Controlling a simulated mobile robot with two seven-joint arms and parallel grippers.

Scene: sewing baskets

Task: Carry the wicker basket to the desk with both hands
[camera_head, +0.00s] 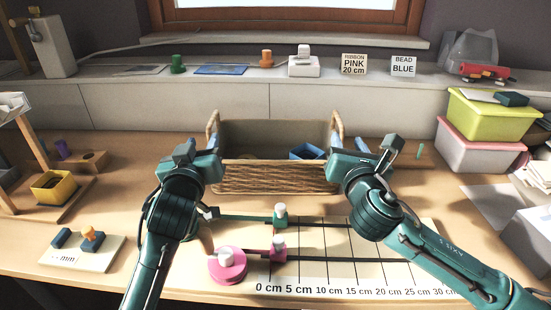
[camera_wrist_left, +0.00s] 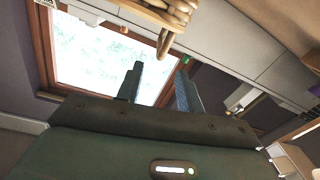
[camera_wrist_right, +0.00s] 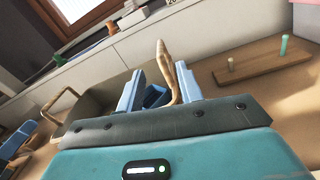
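The wicker basket (camera_head: 275,180) stands upright on the wooden worktop in the middle of the head view, with a loop handle at each end. My left gripper (camera_head: 212,137) is at the basket's left end. In the left wrist view its fingers (camera_wrist_left: 160,85) are apart with nothing between them, and a wicker handle (camera_wrist_left: 172,14) shows above them. My right gripper (camera_head: 338,142) is at the right end. In the right wrist view its fingers (camera_wrist_right: 160,85) are apart, with the right handle (camera_wrist_right: 164,62) between them. I cannot tell whether they touch it.
A blue open box (camera_head: 308,152) sits inside the basket. In front lie a ruled measuring mat (camera_head: 345,270), a pink spool (camera_head: 228,264) and small clamps. A green bin (camera_head: 490,115) on a pink bin (camera_head: 470,152) stands right. A yellow box (camera_head: 53,188) is left. A ledge runs behind.

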